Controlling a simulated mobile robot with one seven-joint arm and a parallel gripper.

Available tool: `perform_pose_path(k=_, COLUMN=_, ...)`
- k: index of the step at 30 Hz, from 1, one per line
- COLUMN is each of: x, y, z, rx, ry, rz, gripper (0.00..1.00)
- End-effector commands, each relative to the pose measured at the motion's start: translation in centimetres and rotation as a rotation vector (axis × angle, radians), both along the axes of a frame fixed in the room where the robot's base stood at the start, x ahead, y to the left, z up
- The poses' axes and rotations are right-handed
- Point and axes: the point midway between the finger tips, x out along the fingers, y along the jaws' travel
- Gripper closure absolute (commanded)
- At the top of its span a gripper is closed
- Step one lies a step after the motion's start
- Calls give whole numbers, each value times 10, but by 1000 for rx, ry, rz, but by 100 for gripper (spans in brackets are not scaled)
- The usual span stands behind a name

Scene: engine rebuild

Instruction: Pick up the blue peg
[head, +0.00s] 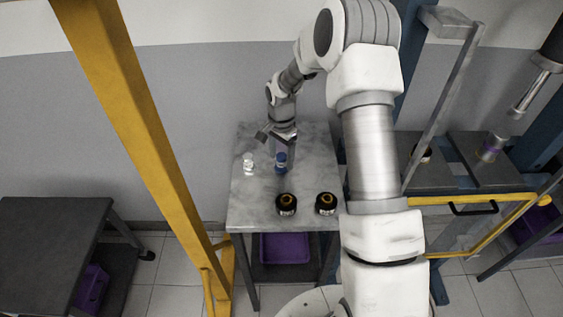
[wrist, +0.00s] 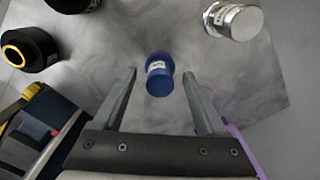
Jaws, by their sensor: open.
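The blue peg (head: 281,160) is a short cylinder with a white label, standing on the grey metal table (head: 258,207). In the wrist view the blue peg (wrist: 160,76) lies ahead, roughly centred between my fingers near their tips. My gripper (head: 279,140) is open and points down at the peg from above in the head view. In the wrist view its two fingers (wrist: 160,72) are spread to either side of the peg, with a gap on both sides. Whether the fingertips are down at the peg's height is hard to tell.
A silver peg (head: 248,164) stands left of the blue peg. Two black cylinders with yellow rings, one left (head: 286,204) and one right (head: 326,203), stand near the table's front edge. A yellow post (head: 150,130) rises left of the table. A purple bin (head: 285,248) sits below.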

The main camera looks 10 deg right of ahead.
Motion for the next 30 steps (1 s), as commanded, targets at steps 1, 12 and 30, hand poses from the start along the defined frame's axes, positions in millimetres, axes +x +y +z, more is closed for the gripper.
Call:
perform_pose_path(k=1, x=0, y=0, z=0, rx=0, ry=0, rz=0, gripper=26)
perform_pose_path(k=12, x=0, y=0, z=0, rx=0, ry=0, rz=0, gripper=69)
perform_pose_path(k=30, x=1, y=0, z=1, rx=0, ry=-1, rz=0, gripper=100)
